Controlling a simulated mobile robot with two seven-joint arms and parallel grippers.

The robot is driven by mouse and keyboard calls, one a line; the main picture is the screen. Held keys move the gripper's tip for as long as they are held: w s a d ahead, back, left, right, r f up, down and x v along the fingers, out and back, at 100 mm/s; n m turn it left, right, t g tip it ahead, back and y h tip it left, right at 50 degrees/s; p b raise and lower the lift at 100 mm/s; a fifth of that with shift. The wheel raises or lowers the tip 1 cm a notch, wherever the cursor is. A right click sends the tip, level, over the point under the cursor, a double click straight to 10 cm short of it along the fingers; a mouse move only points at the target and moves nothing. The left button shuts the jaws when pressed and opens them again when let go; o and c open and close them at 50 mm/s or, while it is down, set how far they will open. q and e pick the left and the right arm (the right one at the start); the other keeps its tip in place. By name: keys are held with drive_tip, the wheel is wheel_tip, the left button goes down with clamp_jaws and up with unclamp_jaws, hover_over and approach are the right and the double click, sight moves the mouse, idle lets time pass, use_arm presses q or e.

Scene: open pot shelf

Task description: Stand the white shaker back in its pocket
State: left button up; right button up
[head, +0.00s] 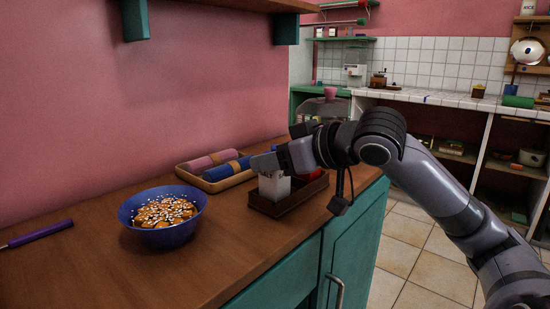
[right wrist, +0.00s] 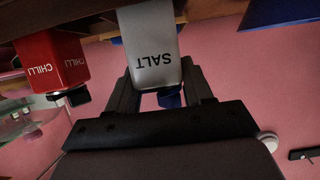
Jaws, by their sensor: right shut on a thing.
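The white shaker (head: 273,188), marked SALT, is upright at the left part of the dark brown caddy (head: 290,205). My right gripper (head: 270,163) is shut on its upper part from above. In the right wrist view the picture is upside down, and the white shaker (right wrist: 150,48) sits between the two fingers (right wrist: 160,85). Its lower end meets the dark caddy edge, and I cannot tell how deep it sits in the pocket. The red chilli shaker (head: 314,174) stands in the right part of the caddy; it also shows beside the white one in the right wrist view (right wrist: 52,62). My left gripper is out of view.
A blue bowl of food (head: 163,216) stands on the wooden counter (head: 120,270) to the left. A tray (head: 232,182) with rolled pink and blue cloths lies behind the caddy. A purple-handled tool (head: 40,233) lies far left. The counter's front edge is close to the caddy.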

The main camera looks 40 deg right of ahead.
use_arm(q)
drive_tip(key=shift+b, duration=0.5)
use_arm(e)
drive_tip(key=shift+f, duration=0.6)
drive_tip(key=o, duration=1.2)
drive_tip(key=shift+o, duration=0.2)
drive_tip(key=shift+s+r, duration=0.15)
drive_tip(key=shift+s, duration=0.25)
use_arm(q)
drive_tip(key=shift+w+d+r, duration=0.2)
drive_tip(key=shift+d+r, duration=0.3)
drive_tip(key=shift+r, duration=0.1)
use_arm(e)
drive_tip(key=v, duration=0.6)
drive_tip(key=shift+s, duration=0.15)
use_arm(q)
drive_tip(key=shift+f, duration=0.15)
use_arm(e)
drive_tip(key=shift+r, duration=0.15)
